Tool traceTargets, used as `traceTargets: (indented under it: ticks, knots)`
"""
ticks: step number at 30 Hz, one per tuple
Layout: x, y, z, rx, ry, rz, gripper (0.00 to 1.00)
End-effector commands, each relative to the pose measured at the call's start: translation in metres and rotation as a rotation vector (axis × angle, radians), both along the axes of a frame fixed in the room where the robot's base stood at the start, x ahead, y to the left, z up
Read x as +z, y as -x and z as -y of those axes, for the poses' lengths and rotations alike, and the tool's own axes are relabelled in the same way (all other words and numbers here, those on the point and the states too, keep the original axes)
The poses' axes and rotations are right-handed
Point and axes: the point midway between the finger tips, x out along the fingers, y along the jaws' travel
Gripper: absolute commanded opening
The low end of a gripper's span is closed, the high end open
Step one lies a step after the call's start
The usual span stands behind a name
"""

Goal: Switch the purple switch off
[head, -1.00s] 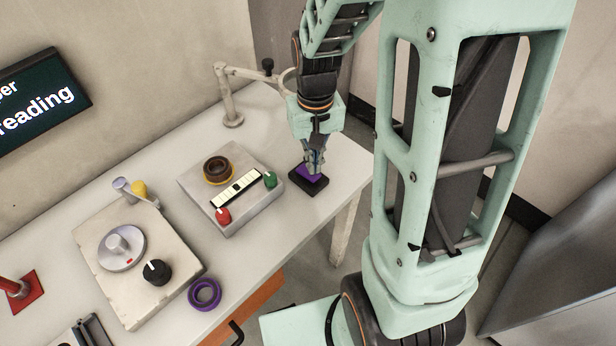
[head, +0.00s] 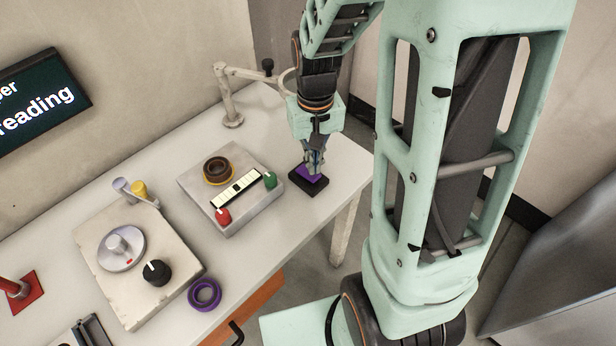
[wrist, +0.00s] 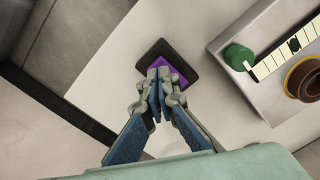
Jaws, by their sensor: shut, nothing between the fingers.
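The purple switch (head: 311,176) is a purple rocker on a black base (head: 297,186), lying near the right end of the table. It also shows in the wrist view (wrist: 178,72), partly hidden behind my fingers. My gripper (head: 316,169) points down at the switch with its fingertips over the purple part. In the wrist view my gripper (wrist: 159,72) is shut with nothing between its fingers. The fingertips are at or just above the rocker; I cannot tell whether they touch it. Which way the rocker is tilted is not clear.
A grey box (head: 240,218) with red and green knobs stands left of the switch. A jointed lamp-like arm (head: 231,105) stands behind. A beige unit with a black knob (head: 156,272) and a purple ring (head: 204,294) are further left. The table's right edge is close to the switch.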

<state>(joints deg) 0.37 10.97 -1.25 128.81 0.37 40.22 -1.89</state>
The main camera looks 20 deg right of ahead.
Motion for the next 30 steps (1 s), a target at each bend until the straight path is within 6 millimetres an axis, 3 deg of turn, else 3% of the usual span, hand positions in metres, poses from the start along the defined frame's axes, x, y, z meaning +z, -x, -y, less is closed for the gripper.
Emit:
traceTargets:
  ticks: [30]
  knots:
    - [-0.015, 0.000, 0.000, 0.000, 0.000, 0.000, 0.00]
